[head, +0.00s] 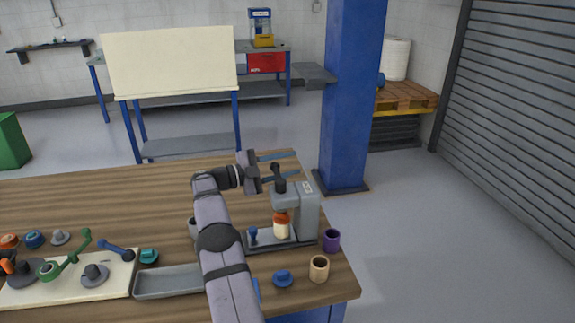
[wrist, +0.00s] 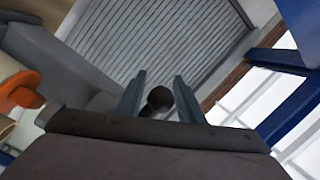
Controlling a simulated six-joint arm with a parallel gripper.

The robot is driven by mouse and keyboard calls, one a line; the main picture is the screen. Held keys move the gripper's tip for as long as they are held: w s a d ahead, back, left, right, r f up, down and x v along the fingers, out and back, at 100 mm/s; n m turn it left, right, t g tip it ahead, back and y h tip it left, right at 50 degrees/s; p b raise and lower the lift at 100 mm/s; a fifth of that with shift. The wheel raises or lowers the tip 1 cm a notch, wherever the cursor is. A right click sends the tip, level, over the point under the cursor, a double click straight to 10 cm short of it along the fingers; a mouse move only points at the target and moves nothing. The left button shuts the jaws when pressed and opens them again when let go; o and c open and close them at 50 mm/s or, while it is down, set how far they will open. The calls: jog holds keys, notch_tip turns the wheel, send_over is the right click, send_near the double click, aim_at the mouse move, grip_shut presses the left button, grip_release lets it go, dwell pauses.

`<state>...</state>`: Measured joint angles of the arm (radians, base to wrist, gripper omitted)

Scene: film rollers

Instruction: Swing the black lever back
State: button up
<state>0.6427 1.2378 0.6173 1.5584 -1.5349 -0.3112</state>
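The black lever (head: 279,184) stands up from the top of a grey machine (head: 306,208), slightly tilted, with its round end uppermost. My gripper (head: 297,163) is at the lever's upper end, its two long fingers spread and pointing right. In the wrist view the round black knob (wrist: 159,98) lies between the two fingers of my gripper (wrist: 160,74). Gaps show on both sides of the knob, so the gripper appears open and not clamped on it. The lower part of the lever is hidden in the wrist view by the gripper body.
An orange-topped pale cylinder (head: 281,225) sits in the machine, with a small blue lever (head: 253,236) beside it. A purple cup (head: 331,240), a tan cup (head: 319,268) and a blue knob (head: 283,278) stand nearby. A grey tray (head: 168,283) and a cream board (head: 120,282) lie left.

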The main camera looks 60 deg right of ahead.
jog(key=shift+a, duration=0.1)
jog(key=b+v, duration=0.1)
jog(key=v, duration=0.6)
jog(key=shift+b, duration=0.4)
jog(key=shift+w, duration=0.1)
